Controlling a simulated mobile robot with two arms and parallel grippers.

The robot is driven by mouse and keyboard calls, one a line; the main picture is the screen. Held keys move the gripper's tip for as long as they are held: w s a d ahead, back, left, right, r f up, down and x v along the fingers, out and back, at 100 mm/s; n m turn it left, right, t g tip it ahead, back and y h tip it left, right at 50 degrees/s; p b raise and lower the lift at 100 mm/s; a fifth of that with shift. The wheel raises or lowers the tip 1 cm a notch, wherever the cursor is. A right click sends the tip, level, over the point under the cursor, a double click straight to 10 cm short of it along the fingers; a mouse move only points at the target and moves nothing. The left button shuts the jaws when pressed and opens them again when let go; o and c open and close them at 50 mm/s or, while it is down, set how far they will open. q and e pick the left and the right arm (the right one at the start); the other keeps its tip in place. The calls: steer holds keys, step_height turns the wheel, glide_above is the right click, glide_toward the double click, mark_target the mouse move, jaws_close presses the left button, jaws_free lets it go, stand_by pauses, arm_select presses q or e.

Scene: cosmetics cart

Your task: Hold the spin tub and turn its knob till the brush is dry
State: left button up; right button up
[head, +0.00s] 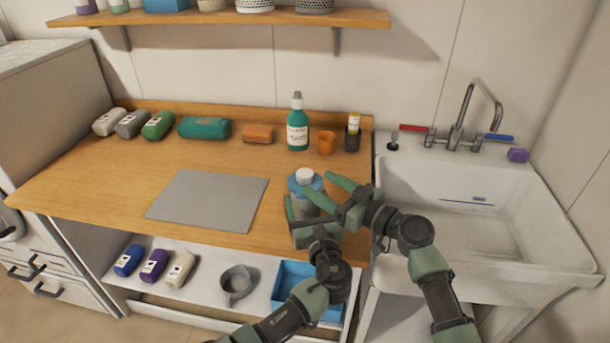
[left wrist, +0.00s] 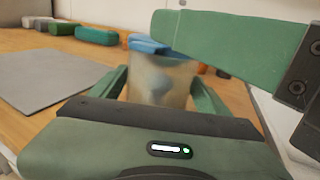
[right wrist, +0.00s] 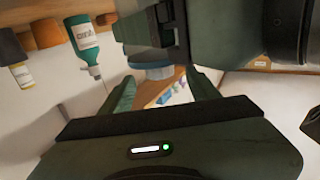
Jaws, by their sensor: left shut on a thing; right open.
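The spin tub (head: 304,184) stands on the wooden counter near its front right, a clear body with a blue lid and a white knob (head: 305,175) on top. My left gripper (head: 306,212) is shut around the tub's body; the left wrist view shows the cloudy tub (left wrist: 160,85) between its fingers and the blue lid (left wrist: 147,44) above. My right gripper (head: 335,193) is open, just right of the tub at about lid height. One of its fingers crosses the left wrist view and hides the knob there. I cannot make out the brush inside the tub.
A grey mat (head: 207,200) lies left of the tub. A green bottle (head: 298,126), an orange cup (head: 326,143) and a dark holder (head: 352,139) stand behind it. The sink (head: 475,215) is to the right. A blue bin (head: 293,283) sits on the shelf below.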

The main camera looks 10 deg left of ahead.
mark_target(314, 178)
steer(key=x, duration=0.6)
jaws_close()
steer(key=shift+w+n+g+y, duration=0.2)
steer(key=shift+n+g+y, duration=0.7)
steer(key=shift+n+g, duration=0.6)
steer(key=shift+w+d+f+n+g, duration=0.1)
steer(key=shift+d+n+g, duration=0.1)
steer(key=shift+g, duration=0.35)
steer(key=shift+w+d+n+g, duration=0.1)
steer(key=shift+n+g, duration=0.1)
steer(key=shift+g, duration=0.35)
steer(key=shift+g+y, duration=0.3)
steer(key=shift+s+a+n+g, duration=0.2)
steer(key=shift+n+g, duration=0.1)
steer(key=shift+n, duration=0.1)
steer(key=shift+s, duration=0.1)
